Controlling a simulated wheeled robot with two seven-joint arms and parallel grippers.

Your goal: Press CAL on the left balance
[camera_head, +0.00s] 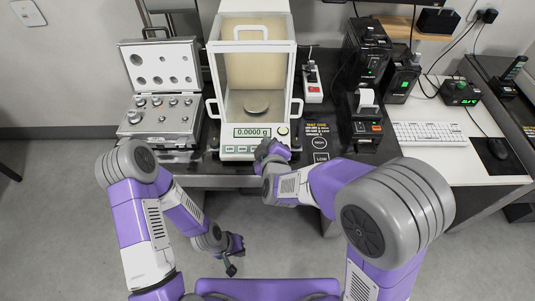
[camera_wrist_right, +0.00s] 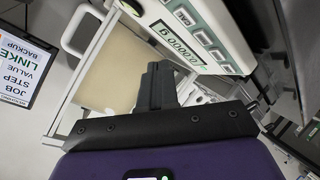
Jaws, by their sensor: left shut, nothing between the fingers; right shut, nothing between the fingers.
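The balance (camera_head: 252,132) stands on the dark table with a glass draft shield and a pan inside. Its display reads 0.0000 g. It also shows, turned over, in the right wrist view (camera_wrist_right: 178,45). A row of keys (camera_head: 241,149) lies along its front edge, and in the wrist view beside the display (camera_wrist_right: 205,37). Contact cannot be told. My left gripper (camera_head: 232,265) is shut, low over the floor.
An open case of weights (camera_head: 160,125) stands left of the balance. A power strip (camera_head: 313,85), a small printer (camera_head: 366,120) and black boxes stand to the right. A keyboard (camera_head: 430,134) lies on the white table. The right arm covers part of the table front.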

